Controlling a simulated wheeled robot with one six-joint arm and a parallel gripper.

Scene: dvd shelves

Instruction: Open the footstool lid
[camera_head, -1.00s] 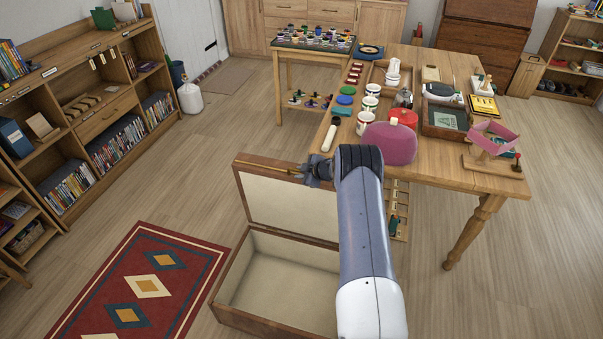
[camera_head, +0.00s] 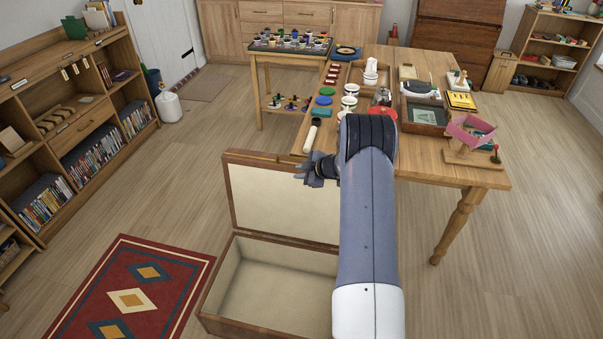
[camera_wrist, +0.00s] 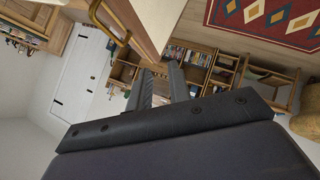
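The footstool is a wooden box (camera_head: 209,293) with a pale lining, on the floor in front of me. Its lid (camera_head: 283,204) stands up at the far side, pale inner face toward me, and the box is open. My gripper (camera_head: 299,172) is near the top edge of the lid, its fingers apart and empty. In the wrist view the fingers (camera_wrist: 162,82) show a gap between them. A brass handle (camera_wrist: 126,42) on a wooden panel lies just beyond them, apart from them. My arm hides the right part of the box and lid.
A wooden table (camera_head: 440,170) full of small items stands behind the lid at right. A red patterned rug (camera_head: 130,290) lies left of the footstool. A bookshelf (camera_head: 75,130) lines the left wall.

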